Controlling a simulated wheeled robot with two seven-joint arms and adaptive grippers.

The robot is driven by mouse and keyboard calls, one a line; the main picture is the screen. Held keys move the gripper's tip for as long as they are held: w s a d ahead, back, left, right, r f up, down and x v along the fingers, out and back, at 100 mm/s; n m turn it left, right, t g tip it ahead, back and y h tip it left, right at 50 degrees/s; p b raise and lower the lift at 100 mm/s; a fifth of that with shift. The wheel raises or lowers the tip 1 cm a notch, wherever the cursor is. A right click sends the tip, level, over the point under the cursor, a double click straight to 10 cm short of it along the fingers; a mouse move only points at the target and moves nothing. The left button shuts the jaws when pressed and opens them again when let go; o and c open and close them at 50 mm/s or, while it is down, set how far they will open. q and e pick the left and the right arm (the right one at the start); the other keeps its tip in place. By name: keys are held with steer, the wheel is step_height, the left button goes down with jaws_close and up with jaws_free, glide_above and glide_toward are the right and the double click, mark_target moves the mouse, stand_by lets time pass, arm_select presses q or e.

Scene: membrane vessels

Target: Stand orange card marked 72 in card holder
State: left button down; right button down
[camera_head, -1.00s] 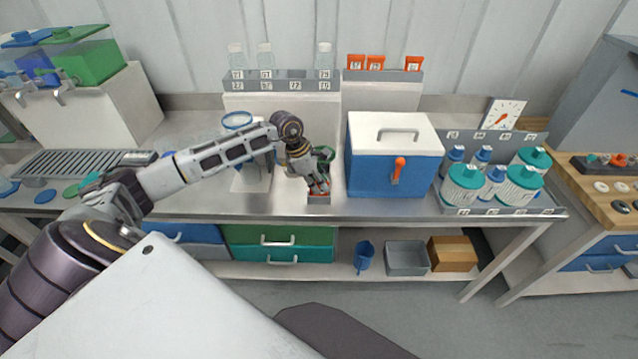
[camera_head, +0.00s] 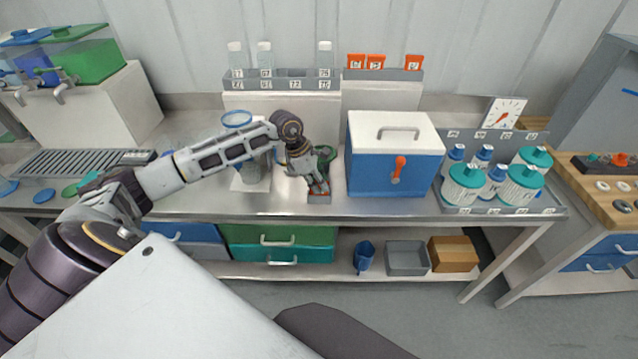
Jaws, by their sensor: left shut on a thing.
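The card's number cannot be read. The grey card holder (camera_head: 390,76) stands on a raised white block at the back, with orange cards (camera_head: 376,62) upright in it: two side by side at the left and one at the right. An empty stretch lies between them. My right gripper is not in view.
A blue cool box (camera_head: 388,165) with a white lid stands just right of my left gripper. A grey bottle rack (camera_head: 270,84) adjoins the card holder on the left. A rack of teal-capped vessels (camera_head: 464,184) stands further right. A pale stand (camera_head: 250,183) is left of the gripper.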

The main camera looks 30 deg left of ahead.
arm_select(q)
steer(key=shift+f, duration=0.1)
steer(key=c, duration=1.3)
jaws_free()
steer(key=v, duration=1.2)
steer(key=shift+d, duration=0.1)
